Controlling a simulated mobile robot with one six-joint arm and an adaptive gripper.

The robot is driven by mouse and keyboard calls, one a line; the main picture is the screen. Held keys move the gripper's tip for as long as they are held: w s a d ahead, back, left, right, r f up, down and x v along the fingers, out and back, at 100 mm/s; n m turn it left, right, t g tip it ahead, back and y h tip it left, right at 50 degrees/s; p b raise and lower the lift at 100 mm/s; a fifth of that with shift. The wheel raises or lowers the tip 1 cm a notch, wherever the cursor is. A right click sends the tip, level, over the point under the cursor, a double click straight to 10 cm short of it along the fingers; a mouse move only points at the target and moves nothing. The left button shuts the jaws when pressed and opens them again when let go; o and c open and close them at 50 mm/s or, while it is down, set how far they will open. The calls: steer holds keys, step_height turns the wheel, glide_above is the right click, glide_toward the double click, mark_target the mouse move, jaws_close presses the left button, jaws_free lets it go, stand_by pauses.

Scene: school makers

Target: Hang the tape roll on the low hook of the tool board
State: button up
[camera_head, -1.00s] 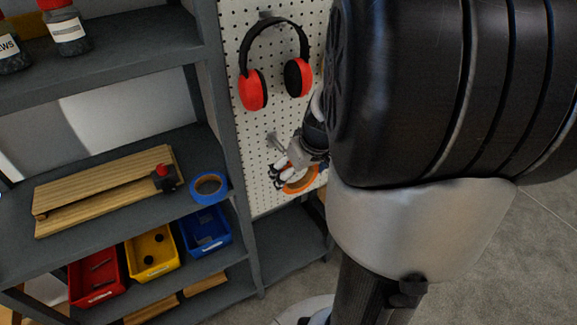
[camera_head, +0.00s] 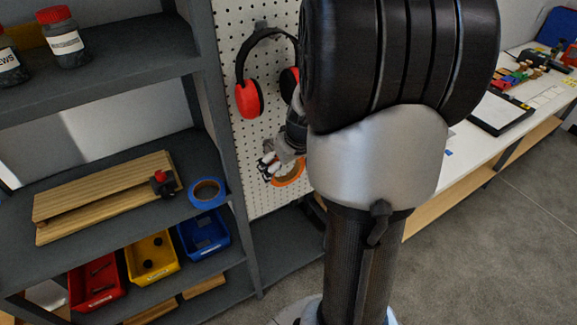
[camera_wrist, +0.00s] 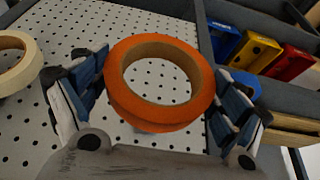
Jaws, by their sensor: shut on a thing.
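An orange tape roll (camera_wrist: 120,102) with a brown core sits between the two fingers of my gripper (camera_wrist: 160,95) in the wrist view. My gripper is shut on it. In the head view, my gripper (camera_head: 272,168) holds the orange roll (camera_head: 290,176) in front of the lower part of the white tool board (camera_head: 262,197). I cannot tell the gap between roll and board. The low hook is not clearly visible; my gripper and wrist cover that area.
Red ear defenders (camera_head: 249,98) hang higher on the board, partly behind my arm. A cream tape roll (camera_wrist: 14,72) is at the wrist view's left. A grey shelf left of the board holds a blue tape roll (camera_head: 207,201), wooden board and bins. A white table (camera_head: 455,165) stands right.

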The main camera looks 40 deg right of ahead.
steer(key=shift+w+d+p, duration=0.2)
steer(key=shift+w+p, duration=0.3)
steer(key=shift+w, duration=0.25)
steer(key=shift+w+d+p, duration=0.15)
steer(key=shift+w+p, duration=0.4)
steer(key=shift+w, duration=0.25)
steer(key=shift+w+d+p, duration=0.2)
steer(key=shift+w+p, duration=0.3)
steer(key=shift+w, duration=0.25)
steer(key=shift+w+d+f+b, duration=0.15)
steer(key=shift+w+f+b, duration=0.4)
steer(key=shift+f+b, duration=0.2)
steer(key=o, duration=0.9)
steer(key=shift+c, duration=0.2)
steer(key=shift+r, duration=0.15)
steer(key=v, duration=1.2)
